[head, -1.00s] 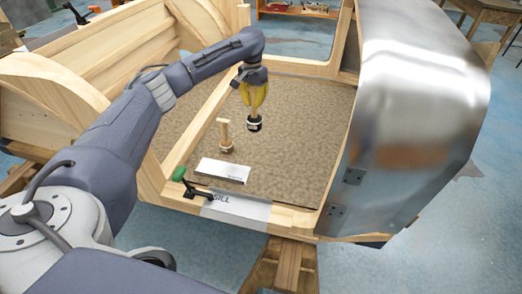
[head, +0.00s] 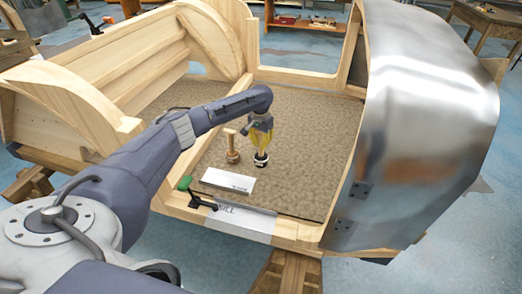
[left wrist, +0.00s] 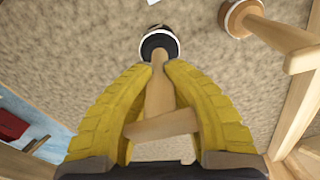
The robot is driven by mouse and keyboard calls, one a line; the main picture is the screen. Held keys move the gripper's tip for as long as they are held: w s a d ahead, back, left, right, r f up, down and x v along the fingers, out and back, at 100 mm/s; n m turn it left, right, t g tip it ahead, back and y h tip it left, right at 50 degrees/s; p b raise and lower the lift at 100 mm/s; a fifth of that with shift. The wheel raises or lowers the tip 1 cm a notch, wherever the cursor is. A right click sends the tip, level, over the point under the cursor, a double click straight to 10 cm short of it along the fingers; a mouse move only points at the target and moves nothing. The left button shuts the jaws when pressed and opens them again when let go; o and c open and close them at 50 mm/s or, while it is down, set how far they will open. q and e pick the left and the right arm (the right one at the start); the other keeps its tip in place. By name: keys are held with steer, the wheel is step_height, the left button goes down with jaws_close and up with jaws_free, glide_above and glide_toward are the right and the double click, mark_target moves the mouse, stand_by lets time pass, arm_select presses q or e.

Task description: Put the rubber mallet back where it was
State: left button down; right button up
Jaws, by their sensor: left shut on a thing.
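The rubber mallet has a black head with a white band and a pale wooden handle. Its head (head: 261,161) points down at the brown carpeted floor (head: 300,120) of the wooden bodyframe; I cannot tell whether it touches. My left gripper (head: 262,149), with yellow fingers, is shut on the handle above the head. In the left wrist view the head (left wrist: 158,44) shows just past the fingertips (left wrist: 156,70), with a wooden crosspiece at the handle's near end. My right gripper is not in view.
A similar tool with a wooden head (head: 233,157) stands upright just left of the mallet. A white block (head: 228,181) and a green-handled clamp (head: 190,189) are near the front sill (head: 243,222). A curved metal panel (head: 425,110) rises at right. Carpet behind the mallet is clear.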

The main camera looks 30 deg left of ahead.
mark_target(261, 150)
arm_select(q)
steer(key=shift+f, duration=1.95)
steer(key=c, duration=1.5)
jaws_free()
steer(key=shift+o, duration=0.2)
steer(key=r, duration=1.2)
steer(key=shift+s+r, duration=0.1)
steer(key=shift+s, duration=0.15)
